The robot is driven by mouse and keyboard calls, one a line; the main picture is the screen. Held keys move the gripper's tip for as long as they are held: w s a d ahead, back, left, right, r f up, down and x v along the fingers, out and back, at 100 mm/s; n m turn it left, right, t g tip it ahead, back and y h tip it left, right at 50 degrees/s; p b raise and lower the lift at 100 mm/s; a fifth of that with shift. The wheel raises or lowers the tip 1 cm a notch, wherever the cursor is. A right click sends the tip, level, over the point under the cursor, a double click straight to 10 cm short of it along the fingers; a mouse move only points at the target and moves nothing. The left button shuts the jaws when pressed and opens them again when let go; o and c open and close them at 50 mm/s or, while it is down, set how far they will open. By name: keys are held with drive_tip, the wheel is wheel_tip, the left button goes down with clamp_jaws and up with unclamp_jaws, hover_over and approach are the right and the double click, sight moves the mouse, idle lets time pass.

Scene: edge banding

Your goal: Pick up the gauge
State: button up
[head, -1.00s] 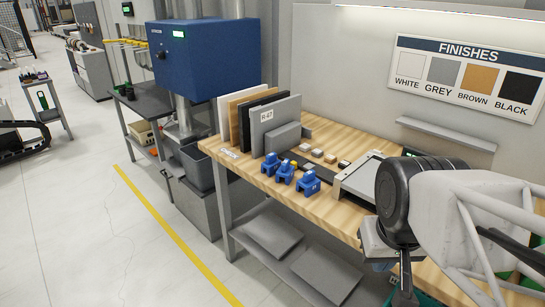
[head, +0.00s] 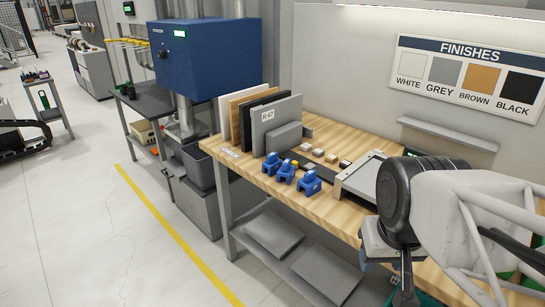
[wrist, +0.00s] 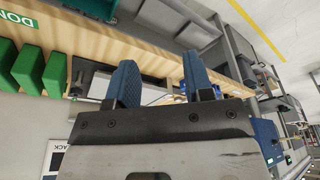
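Three blue notched blocks (head: 285,173) stand in a row near the front edge of the wooden bench. They look like gauges, but I cannot tell which one the task means. My gripper (wrist: 159,78) shows in the wrist view with its two blue ribbed fingers apart and nothing held between them. In the head view it is mostly hidden by my arm at the right, beyond the grey-and-white device and well apart from the blue blocks. In the wrist view a small bit of blue shows on the bench beside the right finger.
Upright panels (head: 275,125) stand at the bench's left end, near a dark strip and several small sample blocks (head: 317,152). A grey-and-white device (head: 360,178) sits between the blocks and my arm. Green blocks (wrist: 30,68) show in the wrist view. A back wall with a finishes sign (head: 467,77) bounds the bench.

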idle(0.3)
drive_tip(key=w+a+r+m, duration=0.1)
drive_tip(key=w+r, duration=0.2)
drive_tip(key=w, duration=0.5)
drive_tip(key=w+a+r+m, duration=0.1)
drive_tip(key=w+r, duration=0.1)
drive_tip(key=w, duration=0.5)
drive_tip(key=m+g, duration=0.3)
drive_tip(key=m, duration=0.4)
hover_over(272, 154)
wheel_tip(272, 154, down, 13)
drive_tip(key=shift+d, duration=0.15)
drive_tip(key=shift+w+f, duration=0.2)
drive_tip(key=shift+f, duration=0.05)
drive_tip(key=shift+f, duration=1.3)
